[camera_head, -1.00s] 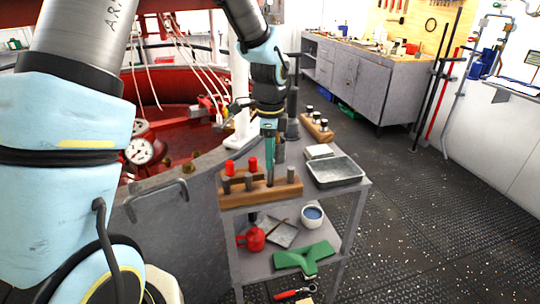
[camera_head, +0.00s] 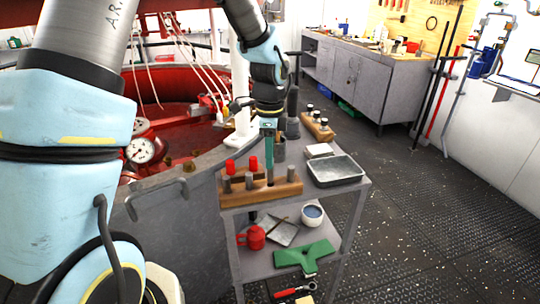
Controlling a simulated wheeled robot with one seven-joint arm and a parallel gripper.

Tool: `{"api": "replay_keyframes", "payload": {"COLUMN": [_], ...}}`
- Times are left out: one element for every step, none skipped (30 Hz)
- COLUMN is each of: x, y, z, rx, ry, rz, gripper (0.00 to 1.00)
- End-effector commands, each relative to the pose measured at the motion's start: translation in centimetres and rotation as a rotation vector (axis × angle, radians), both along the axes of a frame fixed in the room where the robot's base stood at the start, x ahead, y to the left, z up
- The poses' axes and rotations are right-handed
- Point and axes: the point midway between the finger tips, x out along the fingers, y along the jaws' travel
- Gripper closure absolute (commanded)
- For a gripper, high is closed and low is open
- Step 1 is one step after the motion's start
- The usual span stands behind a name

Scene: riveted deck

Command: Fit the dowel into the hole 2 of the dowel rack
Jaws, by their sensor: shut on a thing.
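The wooden dowel rack (camera_head: 240,198) lies on the top of a grey cart. Red-topped pegs (camera_head: 230,167) and grey pegs (camera_head: 290,173) stand upright in or just behind it. My gripper (camera_head: 269,156) points straight down over the middle of the rack. It is shut, and a dark dowel (camera_head: 270,177) shows upright below its teal fingers. The dowel's lower end is at the rack's top in the picture. I cannot tell whether it is in a hole or just above one. Hole 2 cannot be made out.
A second wooden block with dark-topped pegs (camera_head: 318,131) stands behind. The lower shelf holds a red mug (camera_head: 254,238), a white cup (camera_head: 311,215) and a green piece (camera_head: 305,255).

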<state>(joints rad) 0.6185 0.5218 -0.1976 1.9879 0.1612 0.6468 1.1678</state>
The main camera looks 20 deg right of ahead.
Motion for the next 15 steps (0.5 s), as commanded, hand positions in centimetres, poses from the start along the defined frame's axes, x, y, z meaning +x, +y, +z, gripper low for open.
{"api": "replay_keyframes", "payload": {"x": [0.0, 0.01, 0.01, 0.0, 0.01, 0.0, 0.0, 0.0, 0.0, 0.0, 0.01, 0.0, 0.0, 0.0, 0.0], "y": [-0.01, -0.02, -0.02, -0.01, -0.02, -0.01, -0.01, -0.01, -0.01, -0.01, -0.01, 0.0, 0.0, 0.0, 0.0], "z": [0.02, 0.02, 0.0, -0.02, -0.04, -0.1, -0.14, -0.2, -0.28, -0.34, -0.4, -0.49, -0.54, -0.6, -0.68], "rx": [0.0, 0.0, 0.0, 0.0, 0.0, 0.0, 0.0, 0.0, 0.0, 0.0, 0.0, 0.0, 0.0, 0.0, 0.0], "ry": [-0.001, -0.001, -0.001, -0.001, -0.001, 0.0, 0.0, 0.0, 0.0, 0.0, 0.0, 0.0, 0.0, 0.0, 0.0], "rz": [0.0, 0.0, 0.0, 0.0, 0.0, 0.0, 0.0, 0.0, 0.0, 0.0, 0.0, 0.0, 0.0, 0.0, 0.0], "gripper": [1.0, 1.0, 1.0, 1.0, 1.0, 1.0, 1.0, 1.0, 1.0, 1.0, 1.0, 1.0, 1.0, 1.0, 1.0]}}
